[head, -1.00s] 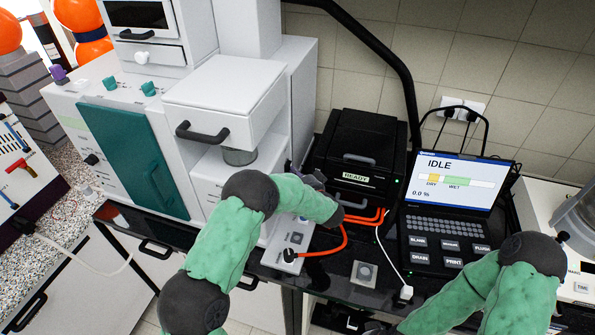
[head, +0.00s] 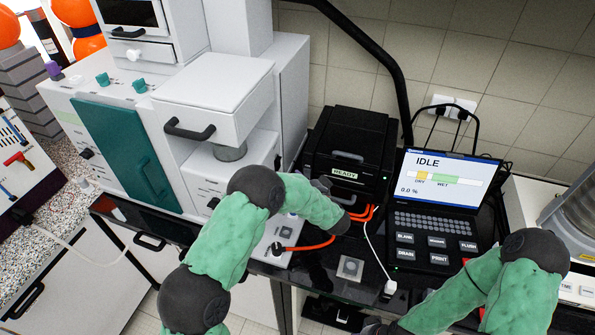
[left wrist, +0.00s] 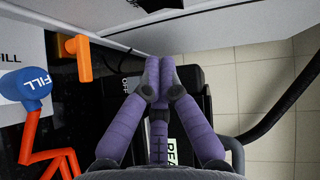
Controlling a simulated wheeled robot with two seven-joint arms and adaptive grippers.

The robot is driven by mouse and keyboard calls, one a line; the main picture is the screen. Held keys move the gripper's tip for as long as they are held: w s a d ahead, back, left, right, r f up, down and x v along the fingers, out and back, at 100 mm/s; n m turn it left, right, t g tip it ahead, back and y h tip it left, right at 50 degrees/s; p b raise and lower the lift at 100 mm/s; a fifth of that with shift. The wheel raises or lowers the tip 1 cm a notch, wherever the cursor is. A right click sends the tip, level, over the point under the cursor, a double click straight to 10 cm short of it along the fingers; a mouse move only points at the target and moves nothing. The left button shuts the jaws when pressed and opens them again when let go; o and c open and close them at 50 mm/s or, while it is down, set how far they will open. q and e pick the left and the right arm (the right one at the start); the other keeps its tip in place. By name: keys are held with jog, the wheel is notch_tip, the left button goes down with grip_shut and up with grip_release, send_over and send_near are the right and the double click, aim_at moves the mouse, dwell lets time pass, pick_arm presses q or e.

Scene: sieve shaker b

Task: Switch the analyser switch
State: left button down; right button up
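The black unit with a READY label (head: 347,172) stands at the back, left of the laptop-like console (head: 440,215), whose screen reads IDLE. My left gripper (head: 322,184) is at the unit's lower left front. In the left wrist view its purple fingers (left wrist: 159,64) have their tips together, over the unit's dark face. An OFF label (left wrist: 127,82) shows just left of the fingertips. The switch itself is not clearly seen; the fingers cover the area right of the label.
Orange tubes (head: 366,214) and a blue FILL knob (left wrist: 25,85) lie close to my left gripper. An orange lever (left wrist: 79,57) is nearby. The white machine (head: 215,110) stands left. A square button plate (head: 350,268) sits in front on the dark bench.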

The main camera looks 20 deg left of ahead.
pick_arm(q)
jog(key=f+v, duration=0.1)
jog(key=v, duration=0.5)
jog(key=shift+d+r, duration=0.2)
jog(key=shift+d, duration=0.15)
jog(key=shift+r, duration=0.15)
